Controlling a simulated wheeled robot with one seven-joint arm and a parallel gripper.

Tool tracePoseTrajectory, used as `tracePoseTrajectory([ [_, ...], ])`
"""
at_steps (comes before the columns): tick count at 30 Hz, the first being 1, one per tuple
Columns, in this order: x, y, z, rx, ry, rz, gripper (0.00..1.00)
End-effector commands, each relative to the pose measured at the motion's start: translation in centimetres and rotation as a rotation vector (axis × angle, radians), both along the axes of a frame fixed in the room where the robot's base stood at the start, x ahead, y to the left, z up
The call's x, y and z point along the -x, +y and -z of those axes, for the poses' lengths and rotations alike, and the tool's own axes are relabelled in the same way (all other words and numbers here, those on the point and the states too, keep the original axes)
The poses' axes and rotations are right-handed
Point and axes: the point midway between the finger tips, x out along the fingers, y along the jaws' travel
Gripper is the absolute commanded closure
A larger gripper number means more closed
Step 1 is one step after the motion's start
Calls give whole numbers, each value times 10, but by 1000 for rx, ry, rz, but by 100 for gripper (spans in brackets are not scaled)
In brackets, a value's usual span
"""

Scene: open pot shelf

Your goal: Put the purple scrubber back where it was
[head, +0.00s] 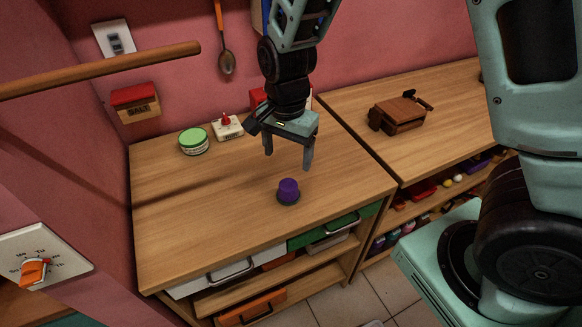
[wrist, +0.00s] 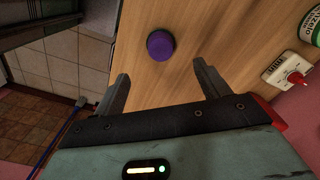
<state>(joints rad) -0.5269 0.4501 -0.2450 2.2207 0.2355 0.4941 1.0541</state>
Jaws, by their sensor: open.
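The purple scrubber (head: 288,188) stands upright on the wooden counter, near its front edge, with a dark base under its purple top. In the wrist view the scrubber (wrist: 160,44) lies ahead of the fingertips, roughly between their lines. My gripper (head: 288,160) is open and empty, above the counter and a little behind the scrubber. Its two fingers also show apart in the wrist view (wrist: 160,78). The gripper does not touch the scrubber.
A green-lidded jar (head: 194,141) and a white box with a red knob (head: 227,127) stand at the back of the counter. A brown wooden object (head: 398,115) sits on the right counter. Drawers (head: 226,276) and shelves are below. The counter around the scrubber is clear.

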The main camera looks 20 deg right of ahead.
Motion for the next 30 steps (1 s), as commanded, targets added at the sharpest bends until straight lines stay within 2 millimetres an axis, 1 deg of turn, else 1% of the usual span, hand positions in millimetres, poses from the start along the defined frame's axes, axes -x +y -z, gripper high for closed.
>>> tracePoseTrajectory([
  [2,13,12,-12,-26,3,-101,26],
  [5,46,35,-35,-73,5,-364,26],
  [6,63,44,-46,-91,2,-501,26],
  [8,90,55,-62,-107,-10,-718,26],
  [9,108,60,-71,-112,-17,-861,26],
  [12,148,65,-87,-100,-37,-1185,26],
  [15,177,64,-95,-72,-46,-1430,26],
  [18,192,61,-98,-48,-49,-1574,26],
  [21,198,60,-99,-37,-48,-1631,26],
  [30,198,61,-99,-38,-47,-1633,26],
])
